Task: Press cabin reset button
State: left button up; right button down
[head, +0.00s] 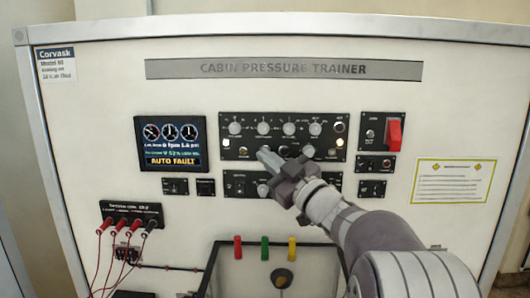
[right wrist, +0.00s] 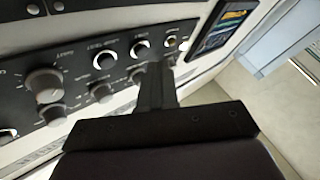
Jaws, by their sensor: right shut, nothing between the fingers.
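The cabin pressure panel (head: 228,126) is a black strip with a row of grey knobs, small lower controls and two lit lamps, on the white trainer board. A small round button (head: 339,127) sits at its upper right end under a tiny label; I cannot read whether it is the reset. My right gripper (head: 264,154) is shut and empty, its tip over the lower middle of this panel. In the right wrist view the shut fingers (right wrist: 157,72) point at the panel's knob rows (right wrist: 104,59). I cannot tell if they touch it. My left gripper is not in view.
A screen (head: 171,143) reading AUTO FAULT is left of the panel. A red guarded switch (head: 394,134) and a yellow notice (head: 452,181) are to the right. Red and black cables (head: 118,250) hang at lower left. Coloured levers (head: 264,248) stand below.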

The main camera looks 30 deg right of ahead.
jog(key=shift+w, duration=0.1)
dwell(0.7)
jog(key=shift+w+d, duration=0.25)
jog(key=shift+w, duration=0.05)
jog(key=shift+w+d, duration=0.2)
jog(key=shift+w, duration=0.15)
dwell(0.9)
dwell(0.3)
jog(key=shift+s+a+b, duration=0.4)
jog(key=shift+s+b, duration=0.1)
jog(key=shift+s, duration=0.1)
